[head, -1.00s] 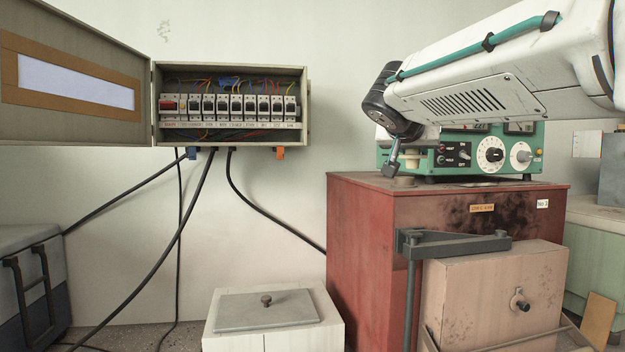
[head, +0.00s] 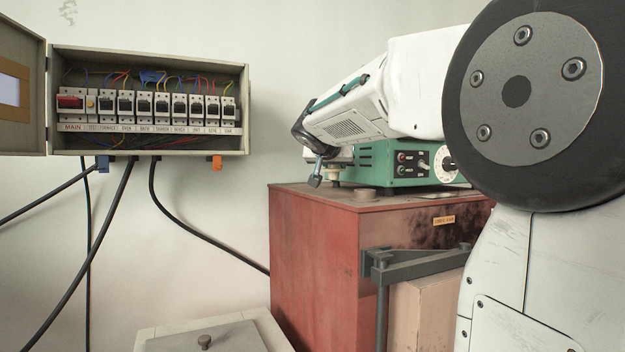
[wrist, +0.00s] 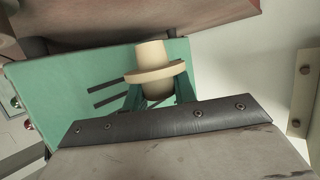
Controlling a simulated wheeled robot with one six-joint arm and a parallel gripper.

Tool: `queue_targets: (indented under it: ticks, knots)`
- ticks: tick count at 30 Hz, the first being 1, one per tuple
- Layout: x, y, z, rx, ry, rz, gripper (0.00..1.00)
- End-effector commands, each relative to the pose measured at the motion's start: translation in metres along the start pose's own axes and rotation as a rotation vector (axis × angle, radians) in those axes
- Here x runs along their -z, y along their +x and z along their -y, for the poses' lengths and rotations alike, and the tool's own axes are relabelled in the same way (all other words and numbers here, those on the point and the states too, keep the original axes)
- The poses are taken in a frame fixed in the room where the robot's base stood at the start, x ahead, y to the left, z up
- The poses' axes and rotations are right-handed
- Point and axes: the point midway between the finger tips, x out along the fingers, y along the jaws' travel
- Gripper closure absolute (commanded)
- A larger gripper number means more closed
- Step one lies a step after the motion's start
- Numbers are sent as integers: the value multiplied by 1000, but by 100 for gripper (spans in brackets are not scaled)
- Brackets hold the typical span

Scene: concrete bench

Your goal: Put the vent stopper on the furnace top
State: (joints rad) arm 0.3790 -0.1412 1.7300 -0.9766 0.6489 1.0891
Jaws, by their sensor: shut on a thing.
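The vent stopper (wrist: 153,55) is a cream, stepped round plug with a wide collar. In the wrist view it sits between the teal fingers of my gripper (wrist: 157,97), which is shut on it. In the head view my gripper (head: 320,168) is low over the left back part of the furnace top (head: 335,200), left of the green control box. A small cream piece (head: 333,176) shows there, just at the top surface. I cannot tell whether the stopper touches the furnace, and no vent opening is clearly visible.
The green control box (head: 375,164) stands on the furnace close to my gripper. A dark bracket (head: 420,262) is at the furnace front. An open breaker panel (head: 150,140) with hanging cables is on the wall. A pale lidded box (head: 205,342) stands low in front.

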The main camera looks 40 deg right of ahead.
Motion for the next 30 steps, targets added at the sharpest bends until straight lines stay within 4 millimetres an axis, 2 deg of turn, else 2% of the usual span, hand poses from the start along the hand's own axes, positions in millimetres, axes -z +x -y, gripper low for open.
queue_targets:
  ticks: [1,3,11,15,18,29,30]
  knots:
    - [2,12,2,-3,0,2,96]
    - [6,23,4,-2,1,1,96]
    - [12,47,6,-4,2,1,96]
    - [-11,53,5,-4,1,2,96]
    - [-20,56,5,-4,1,1,96]
    - [-23,57,6,-4,2,0,96]
    - [-23,57,6,-4,3,-1,68]
